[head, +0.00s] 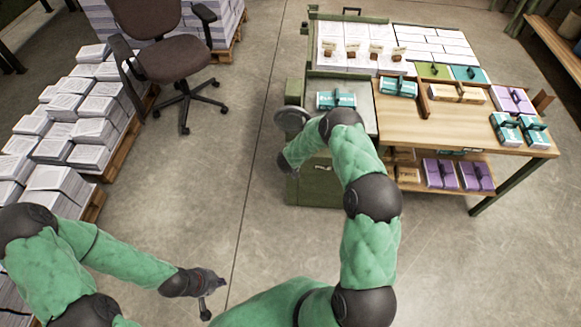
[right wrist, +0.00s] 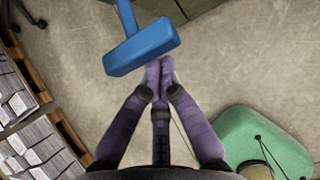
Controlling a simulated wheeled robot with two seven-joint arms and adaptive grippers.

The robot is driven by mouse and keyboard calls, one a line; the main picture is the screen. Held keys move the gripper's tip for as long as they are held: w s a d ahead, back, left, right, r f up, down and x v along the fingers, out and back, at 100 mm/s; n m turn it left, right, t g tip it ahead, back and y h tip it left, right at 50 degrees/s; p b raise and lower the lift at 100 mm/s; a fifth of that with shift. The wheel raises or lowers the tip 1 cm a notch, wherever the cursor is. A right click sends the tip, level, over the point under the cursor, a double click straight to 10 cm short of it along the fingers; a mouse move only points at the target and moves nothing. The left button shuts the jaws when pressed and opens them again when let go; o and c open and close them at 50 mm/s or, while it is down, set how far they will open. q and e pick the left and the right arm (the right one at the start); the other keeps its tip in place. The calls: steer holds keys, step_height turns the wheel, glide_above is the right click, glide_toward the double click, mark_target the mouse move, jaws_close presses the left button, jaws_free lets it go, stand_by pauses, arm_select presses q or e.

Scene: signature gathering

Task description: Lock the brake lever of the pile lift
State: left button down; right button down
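In the right wrist view a blue T-shaped lever (right wrist: 143,46) has a thick crossbar and a stem running to the top edge. I take it for the brake lever. My right gripper (right wrist: 158,70) has its purple fingertips together just at the crossbar's lower edge, with nothing visible between them. Whether they touch the bar is unclear. In the head view the green pile lift (head: 319,186) stands at the table's left end, with a grey round wheel (head: 291,117) on its side. My right arm hides the lever there. My left gripper (head: 205,295) hangs low over the floor, too small to read.
The wooden table (head: 455,122) right of the lift carries teal, purple and tan bundles. Paper stacks (head: 90,125) on pallets and an office chair (head: 165,50) stand on the left. The concrete floor (head: 235,190) between is clear.

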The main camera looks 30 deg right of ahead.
steer(key=shift+w+d+r, duration=0.2)
steer(key=shift+w+r, duration=0.05)
steer(key=shift+r, duration=0.25)
steer(key=shift+w+r, duration=0.15)
steer(key=shift+r, duration=0.05)
steer(key=v, duration=1.1)
steer(key=shift+s+a, duration=0.3)
steer(key=shift+s, duration=0.25)
